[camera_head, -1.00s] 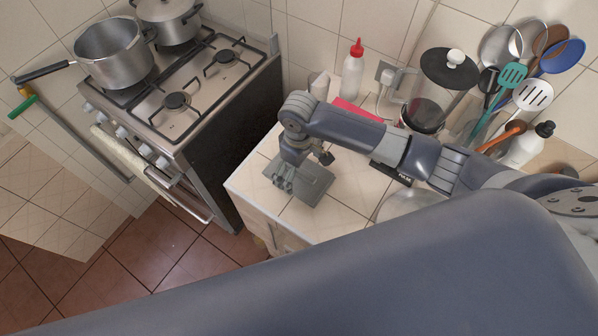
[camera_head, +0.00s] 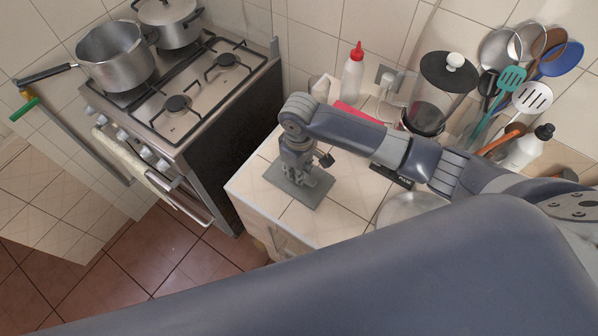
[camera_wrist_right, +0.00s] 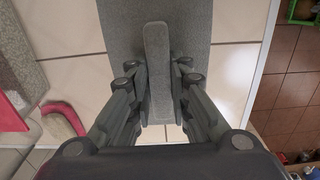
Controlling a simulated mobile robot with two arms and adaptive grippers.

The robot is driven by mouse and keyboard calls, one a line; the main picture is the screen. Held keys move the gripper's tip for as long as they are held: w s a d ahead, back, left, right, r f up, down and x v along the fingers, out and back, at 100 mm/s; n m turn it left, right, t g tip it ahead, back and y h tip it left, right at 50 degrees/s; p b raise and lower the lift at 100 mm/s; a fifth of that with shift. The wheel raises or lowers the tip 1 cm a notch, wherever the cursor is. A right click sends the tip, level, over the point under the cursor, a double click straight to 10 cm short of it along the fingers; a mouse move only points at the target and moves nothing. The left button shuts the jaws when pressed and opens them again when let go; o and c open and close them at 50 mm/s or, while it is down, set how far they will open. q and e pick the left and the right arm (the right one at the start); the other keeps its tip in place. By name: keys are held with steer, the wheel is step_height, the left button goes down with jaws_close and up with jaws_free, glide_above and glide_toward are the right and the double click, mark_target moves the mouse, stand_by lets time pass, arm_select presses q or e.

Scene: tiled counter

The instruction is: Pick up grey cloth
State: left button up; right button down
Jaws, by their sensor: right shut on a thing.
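The grey cloth (camera_head: 316,189) lies near the front left edge of the tiled counter as a flat, dark grey rectangle. My right gripper (camera_head: 298,181) points down onto it and covers part of it. In the right wrist view, the cloth (camera_wrist_right: 208,20) runs up to the top edge, and a raised narrow grey strip stands between the fingers. My right gripper (camera_wrist_right: 156,78) is shut on this strip, which looks like a pinched fold of the cloth. The rest of the cloth appears to lie on the counter. My left gripper is not in view.
A gas stove (camera_head: 175,103) with two pots stands left of the counter. A red-capped bottle (camera_head: 353,72), a glass jar (camera_head: 432,98) and hanging utensils (camera_head: 512,78) are at the back. A metal bowl (camera_head: 408,207) sits right of the cloth. Bare tiles surround the cloth.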

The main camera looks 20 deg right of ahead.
steer(key=shift+s+d+r+b, duration=0.1)
steer(key=shift+s+r+b, duration=0.05)
steer(key=shift+b, duration=0.2)
step_height(320, 180, up, 2)
steer(key=shift+r+b, duration=0.2)
steer(key=shift+b, duration=0.45)
steer(key=a+b, duration=0.1)
steer(key=a, duration=0.4)
steer(key=s+a+r+b, duration=0.1)
steer(key=a+b, duration=0.1)
steer(key=a, duration=0.3)
steer(key=s+a+b, duration=0.1)
steer(key=a+b, duration=0.1)
steer(key=a, duration=0.3)
steer(key=shift+s+r, duration=0.2)
steer(key=shift+r, duration=0.1)
steer(key=shift+s+a+r, duration=0.1)
steer(key=shift+a+r, duration=0.05)
steer(key=shift+a, duration=0.3)
